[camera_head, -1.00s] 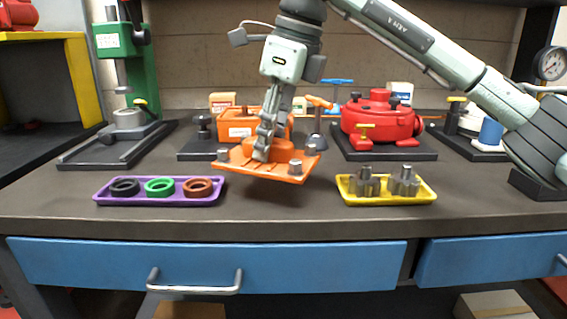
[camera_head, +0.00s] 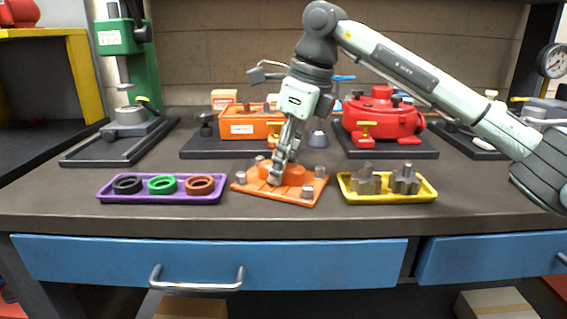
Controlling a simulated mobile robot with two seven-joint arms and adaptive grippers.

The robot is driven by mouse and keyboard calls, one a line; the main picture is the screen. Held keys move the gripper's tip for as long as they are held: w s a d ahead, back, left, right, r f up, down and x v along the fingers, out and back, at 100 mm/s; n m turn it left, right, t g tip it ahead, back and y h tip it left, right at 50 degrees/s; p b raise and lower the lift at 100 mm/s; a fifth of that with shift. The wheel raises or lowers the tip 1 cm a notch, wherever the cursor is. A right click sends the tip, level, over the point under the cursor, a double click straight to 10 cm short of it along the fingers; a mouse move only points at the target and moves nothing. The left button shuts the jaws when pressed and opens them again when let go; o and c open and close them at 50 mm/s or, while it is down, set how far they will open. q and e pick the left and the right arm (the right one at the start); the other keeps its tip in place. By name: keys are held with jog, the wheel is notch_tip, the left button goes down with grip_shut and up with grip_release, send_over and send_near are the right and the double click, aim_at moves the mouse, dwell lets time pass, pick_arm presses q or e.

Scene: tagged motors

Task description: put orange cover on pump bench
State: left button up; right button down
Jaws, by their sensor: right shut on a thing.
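The orange cover (camera_head: 305,190) is a flat plate with a raised round middle and grey bolts at its corners. It lies low at the front middle of the workbench (camera_head: 330,222), between the purple tray and the yellow tray, and looks level on the bench top. My right gripper (camera_head: 277,176) reaches down onto it from above and is shut on its raised middle. An orange pump body (camera_head: 248,122) with a white label stands on a dark base plate behind. A red pump (camera_head: 382,118) stands on another dark base to the right. My left gripper is not in view.
A purple tray (camera_head: 215,197) holds black, green and brown rings at left. A yellow tray (camera_head: 378,201) with grey gears stands close to the cover's right. A green press (camera_head: 140,65) stands at the back left. The front strip of the bench is clear.

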aim_at(301, 168)
jog(key=c, duration=1.1)
grip_release()
jog(key=shift+c, duration=0.2)
jog(key=v, duration=1.2)
